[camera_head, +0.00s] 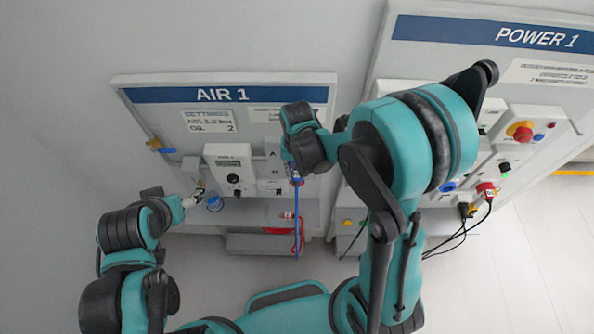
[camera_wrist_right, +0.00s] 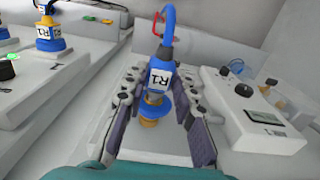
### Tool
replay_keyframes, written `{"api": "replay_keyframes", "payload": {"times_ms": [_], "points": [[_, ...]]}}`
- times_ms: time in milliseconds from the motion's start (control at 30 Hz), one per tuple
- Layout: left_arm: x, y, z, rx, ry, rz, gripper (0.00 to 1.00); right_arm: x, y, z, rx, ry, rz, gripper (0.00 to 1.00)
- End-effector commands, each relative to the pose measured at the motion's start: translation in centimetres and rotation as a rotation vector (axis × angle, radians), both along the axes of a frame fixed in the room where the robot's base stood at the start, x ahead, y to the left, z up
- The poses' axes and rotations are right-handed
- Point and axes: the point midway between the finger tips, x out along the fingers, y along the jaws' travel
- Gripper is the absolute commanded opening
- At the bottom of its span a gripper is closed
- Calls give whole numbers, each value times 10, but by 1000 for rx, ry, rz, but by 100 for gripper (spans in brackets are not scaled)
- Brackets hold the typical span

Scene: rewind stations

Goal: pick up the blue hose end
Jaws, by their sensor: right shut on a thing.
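The blue hose end (camera_wrist_right: 160,72) has a white R1 label and a brass-coloured tip. In the right wrist view it is between the two fingers of my right gripper (camera_wrist_right: 162,95), which is shut on it. Its blue hose rises from it at the top of that view. In the head view my right gripper (camera_head: 292,172) is in front of the AIR 1 panel, and the blue hose (camera_head: 297,235) hangs below it. My left gripper (camera_head: 192,200) is low at the left side of the panel; its fingers are too small to read.
The AIR 1 panel (camera_head: 150,95) has a control box (camera_head: 232,165) and a grey shelf (camera_head: 262,242) below. The POWER 1 panel (camera_head: 440,60) stands to the right, with a red knob and dark cables. Another R1-labelled blue fitting (camera_wrist_right: 48,38) is at the left in the wrist view.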

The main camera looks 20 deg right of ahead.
Motion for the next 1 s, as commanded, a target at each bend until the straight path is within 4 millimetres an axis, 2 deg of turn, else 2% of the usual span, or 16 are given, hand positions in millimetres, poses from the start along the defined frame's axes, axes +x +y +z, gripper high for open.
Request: {"api": "replay_keyframes", "payload": {"times_ms": [167,400,600,800,1000], "points": [[0,0,-1,0,0,0,76,-23,7,16,0,0,3,0],[0,0,0,0,0,0,76,-72,21,43,0,0,4,0],[0,0,2,0,0,0,76,-105,30,61,0,0,3,0],[0,0,4,0,0,0,76,-122,35,70,0,0,2,0],[0,0,4,0,0,0,76,-127,37,73,0,0,0,0]]}}
